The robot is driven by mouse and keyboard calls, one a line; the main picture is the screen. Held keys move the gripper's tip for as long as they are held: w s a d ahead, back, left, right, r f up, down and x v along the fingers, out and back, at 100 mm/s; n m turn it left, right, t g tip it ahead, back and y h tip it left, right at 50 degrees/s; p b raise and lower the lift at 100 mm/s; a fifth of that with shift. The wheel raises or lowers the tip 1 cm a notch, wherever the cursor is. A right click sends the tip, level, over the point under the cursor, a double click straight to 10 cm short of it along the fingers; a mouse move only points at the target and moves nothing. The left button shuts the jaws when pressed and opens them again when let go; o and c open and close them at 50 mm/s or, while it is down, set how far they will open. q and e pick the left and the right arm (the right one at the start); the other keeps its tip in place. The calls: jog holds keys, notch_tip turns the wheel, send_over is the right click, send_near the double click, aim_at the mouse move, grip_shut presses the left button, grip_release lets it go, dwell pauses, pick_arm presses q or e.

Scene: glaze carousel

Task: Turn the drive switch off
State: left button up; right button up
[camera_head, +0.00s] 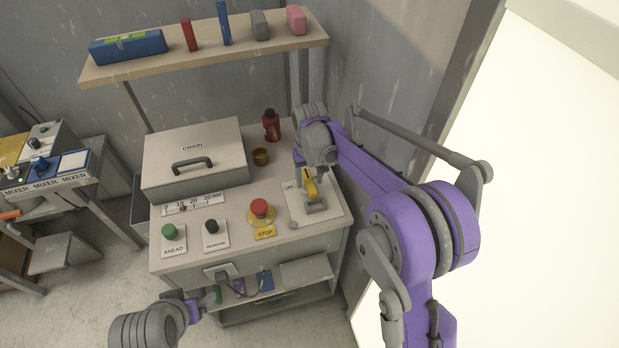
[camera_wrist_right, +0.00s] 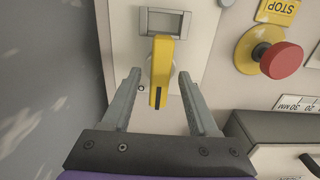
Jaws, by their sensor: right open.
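The drive switch appears to be the yellow lever (camera_head: 311,188) on a pale plate (camera_head: 331,205) at the right of the console; I see no readable label on it. In the right wrist view the yellow lever (camera_wrist_right: 161,72) points toward my gripper, below a grey block (camera_wrist_right: 165,22). My right gripper (camera_head: 304,178) is at the lever. Its open fingers (camera_wrist_right: 160,78) stand on either side of the lever, with visible gaps. My left gripper (camera_head: 208,299) is low in front of the console, away from the switch; its jaws are too small to judge.
A red STOP button (camera_head: 260,207) stands just left of the switch plate. Green AHEAD (camera_head: 169,231) and black (camera_head: 211,227) knobs are further left. A CHAIN box (camera_head: 193,155), red bottle (camera_head: 271,124) and small brass cup (camera_head: 261,157) are behind. A shelf (camera_head: 205,52) hangs above.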

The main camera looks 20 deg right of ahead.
grip_shut()
dwell(0.3)
jog(key=shift+n, duration=0.4)
jog(key=n+b, duration=0.1)
jog(key=n, duration=0.6)
jog(key=shift+n+b, duration=0.3)
jog(key=n, duration=0.4)
jog(key=shift+n, duration=0.3)
jog(key=n+b, duration=0.1)
jog(key=n, duration=0.3)
jog(key=shift+n, duration=0.4)
